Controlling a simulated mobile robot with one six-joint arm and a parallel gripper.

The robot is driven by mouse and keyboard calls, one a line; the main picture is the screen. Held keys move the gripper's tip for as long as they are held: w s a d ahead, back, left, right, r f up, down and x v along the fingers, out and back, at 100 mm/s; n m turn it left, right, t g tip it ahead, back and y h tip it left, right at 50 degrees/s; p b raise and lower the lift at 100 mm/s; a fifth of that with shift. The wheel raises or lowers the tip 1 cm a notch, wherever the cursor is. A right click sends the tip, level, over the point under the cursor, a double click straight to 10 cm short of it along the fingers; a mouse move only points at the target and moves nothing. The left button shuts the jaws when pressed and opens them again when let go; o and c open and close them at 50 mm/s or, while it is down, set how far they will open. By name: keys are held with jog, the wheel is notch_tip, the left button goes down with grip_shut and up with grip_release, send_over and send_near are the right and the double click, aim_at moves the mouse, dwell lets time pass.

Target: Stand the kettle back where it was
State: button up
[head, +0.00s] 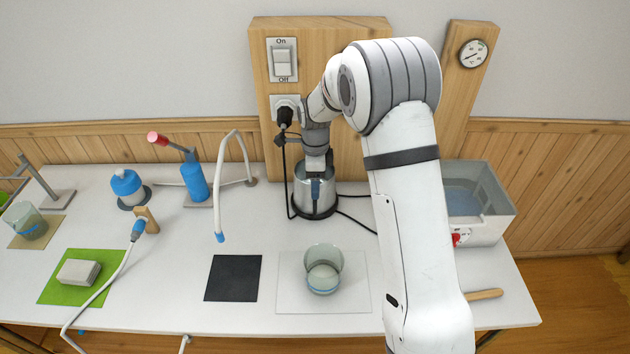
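The kettle (303,188) is a silver metal vessel. It stands upright at the back of the table, at a dark round base (316,214) with a black cable, below the wall socket. My gripper (318,180) points down at the kettle's near side, in front of its rim, where a dark bluish part shows that may be the handle. The fingers are too small and too overlapped to tell whether they close on it. My gripper and wrist hide part of the kettle's top.
A glass beaker (324,270) stands on a pale mat in front. A black mat (233,278) lies left of it. A bent white tube (246,150) rises left of the kettle. A grey water tank (480,232) stands right, partly behind my arm. A switch (283,62) is on the back panel.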

jog(key=shift+r+p, duration=0.35)
jog(key=shift+r, duration=0.4)
notch_tip(320, 180, up, 8)
jog(key=b, duration=0.1)
jog(key=shift+w, duration=0.15)
jog(key=s+d+r+n+t, duration=0.1)
jog(key=s+d+r+n, duration=0.45)
jog(key=s, duration=0.45)
jog(key=s+d+r+n+t, duration=0.2)
jog(key=s+d+r+n, duration=0.4)
jog(key=s, duration=0.5)
jog(key=s+d+f+n, duration=0.3)
jog(key=s+n, duration=0.3)
jog(key=s, duration=0.3)
jog(key=shift+s+t, duration=0.15)
jog(key=shift+t, duration=0.15)
jog(key=shift+n, duration=0.25)
jog(key=shift+c, duration=0.6)
